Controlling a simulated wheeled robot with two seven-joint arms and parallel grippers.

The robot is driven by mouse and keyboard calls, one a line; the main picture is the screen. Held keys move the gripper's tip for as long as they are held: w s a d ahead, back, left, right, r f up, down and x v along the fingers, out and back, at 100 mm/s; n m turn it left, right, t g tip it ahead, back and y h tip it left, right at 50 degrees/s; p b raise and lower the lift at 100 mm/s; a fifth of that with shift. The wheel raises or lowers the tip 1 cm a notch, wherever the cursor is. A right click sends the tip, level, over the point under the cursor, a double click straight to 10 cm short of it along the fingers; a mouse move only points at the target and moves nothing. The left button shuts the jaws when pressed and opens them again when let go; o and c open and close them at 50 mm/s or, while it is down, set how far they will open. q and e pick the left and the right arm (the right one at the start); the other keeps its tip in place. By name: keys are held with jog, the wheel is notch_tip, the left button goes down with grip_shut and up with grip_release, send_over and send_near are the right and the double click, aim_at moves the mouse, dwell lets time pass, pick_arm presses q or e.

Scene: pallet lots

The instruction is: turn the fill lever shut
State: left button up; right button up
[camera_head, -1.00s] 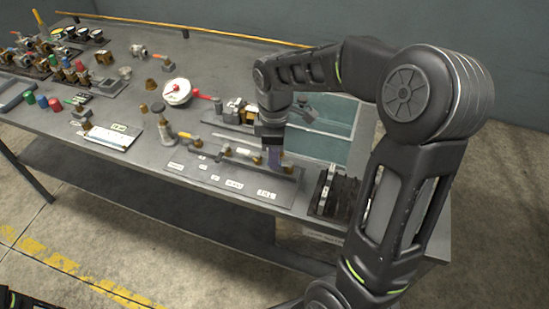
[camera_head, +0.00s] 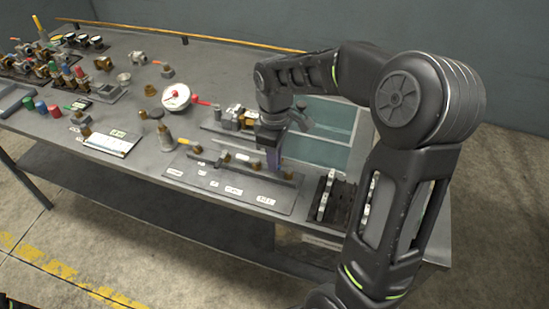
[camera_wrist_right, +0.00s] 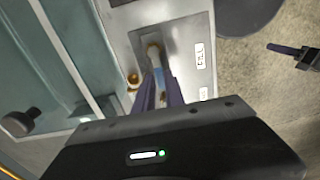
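The fill lever (camera_wrist_right: 153,56) shows in the right wrist view as a slim handle with a brass-coloured end, beside the FILL label (camera_wrist_right: 201,54). My right gripper (camera_wrist_right: 160,82) has its two purple-grey fingers close on either side of the light handle, with little gap. In the head view the right gripper (camera_head: 273,160) points down at the right end of the grey labelled plate (camera_head: 235,188), and it hides much of the lever. A dark part, seemingly my left gripper (camera_wrist_right: 288,50), shows at the right of the wrist view; its fingers are unclear.
A glass-sided tank (camera_head: 318,145) stands behind the right gripper. A dark rack (camera_head: 335,200) is just right of the plate. A round gauge (camera_head: 176,97) and a white-topped board (camera_head: 110,142) lie to the left. Several valves and fittings crowd the far left of the bench.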

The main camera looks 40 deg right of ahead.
jog(key=o, duration=0.4)
dwell(0.3)
